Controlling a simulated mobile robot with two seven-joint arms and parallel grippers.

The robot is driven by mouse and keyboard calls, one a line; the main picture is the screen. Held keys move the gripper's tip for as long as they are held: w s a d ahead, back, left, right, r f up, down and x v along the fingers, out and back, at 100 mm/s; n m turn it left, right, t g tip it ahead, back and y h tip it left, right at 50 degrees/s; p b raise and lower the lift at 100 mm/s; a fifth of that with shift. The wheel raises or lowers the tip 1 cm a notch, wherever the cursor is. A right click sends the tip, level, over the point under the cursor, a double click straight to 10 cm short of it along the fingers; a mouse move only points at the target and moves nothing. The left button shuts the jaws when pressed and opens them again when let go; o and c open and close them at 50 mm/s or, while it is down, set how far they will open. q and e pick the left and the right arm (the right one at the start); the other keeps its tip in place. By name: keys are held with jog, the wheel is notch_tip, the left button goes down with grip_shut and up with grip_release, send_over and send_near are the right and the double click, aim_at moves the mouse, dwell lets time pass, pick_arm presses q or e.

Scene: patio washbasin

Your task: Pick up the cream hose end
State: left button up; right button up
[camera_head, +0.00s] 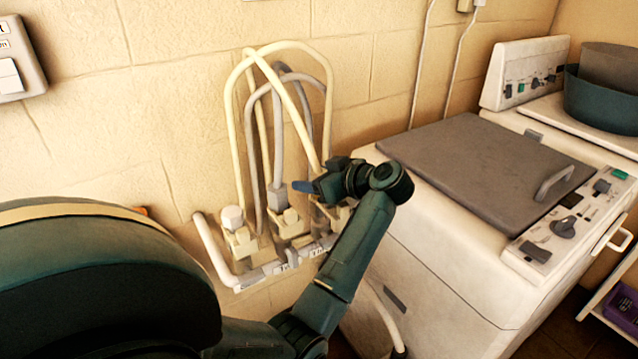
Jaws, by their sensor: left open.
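Cream hoses (232,110) loop up the wall and come down to a holder (273,268) with several clips. One cream hose runs down on the right (306,118) towards my left gripper (308,187); its lower end is partly hidden by the gripper. A grey hose end (277,196) stands in the middle clip, just left of the gripper. My left gripper is open, pointing left, close to the hose ends at the right clip. I cannot tell whether it touches a hose. My right gripper is out of view.
A white washing machine (440,275) with a grey lid (487,168) stands right of the holder, close to my left forearm. A teal basin (600,104) is at the far right. A switch box (18,60) is on the wall at left.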

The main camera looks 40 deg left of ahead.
pick_arm(q)
jog(key=shift+a+f, duration=0.15)
jog(key=shift+a, duration=0.15)
jog(key=shift+c, duration=0.3)
jog(key=c, duration=1.1)
